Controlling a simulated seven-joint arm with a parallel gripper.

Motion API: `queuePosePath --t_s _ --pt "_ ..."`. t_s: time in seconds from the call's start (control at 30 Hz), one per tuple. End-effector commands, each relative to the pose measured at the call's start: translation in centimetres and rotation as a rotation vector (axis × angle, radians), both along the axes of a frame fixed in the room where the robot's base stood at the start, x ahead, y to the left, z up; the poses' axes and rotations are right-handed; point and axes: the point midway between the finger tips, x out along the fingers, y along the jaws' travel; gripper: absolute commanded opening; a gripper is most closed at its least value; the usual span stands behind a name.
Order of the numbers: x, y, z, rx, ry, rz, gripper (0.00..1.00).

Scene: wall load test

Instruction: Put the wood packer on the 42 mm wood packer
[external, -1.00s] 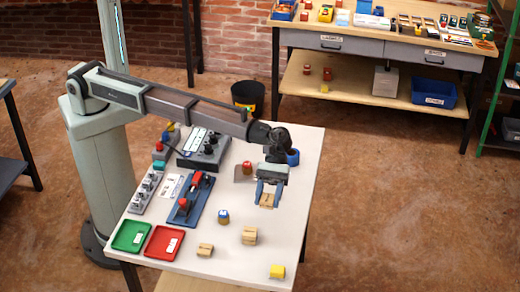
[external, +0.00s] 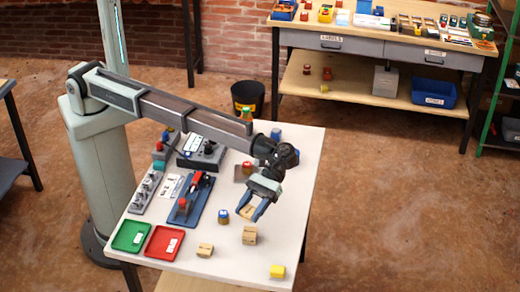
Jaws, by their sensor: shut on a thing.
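My gripper (external: 254,213) is shut on a light wood packer (external: 248,212), tilted, above the white table. Two more wood packers show: a taller one (external: 250,236) just below my gripper in the picture, and a smaller one (external: 205,250) farther left near the front edge. No size marking is readable, so I cannot tell for sure which is the 42 mm one. The held packer appears apart from the taller one, with a small gap between them in the picture.
A blue block with a pale top (external: 223,216) stands left of my gripper. A yellow block (external: 277,271) lies at the front right corner. Green (external: 120,245) and red (external: 152,253) trays and a blue fixture board (external: 180,214) fill the left side. The table's right side is clear.

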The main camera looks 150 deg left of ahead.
Motion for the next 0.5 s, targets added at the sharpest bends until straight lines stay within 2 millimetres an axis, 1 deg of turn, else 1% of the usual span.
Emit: queuePosePath --t_s 0.03,0.1,0.33,0.5 --pt "0.0 0.0 -0.9 0.0 0.001 0.0 0.19" --pt "0.0 0.0 -1.8 0.0 0.001 0.001 0.19" --pt "0.0 0.0 -3.5 0.0 -0.001 0.002 0.19" --pt "0.0 0.0 -5.6 -0.001 0.001 0.002 0.19"
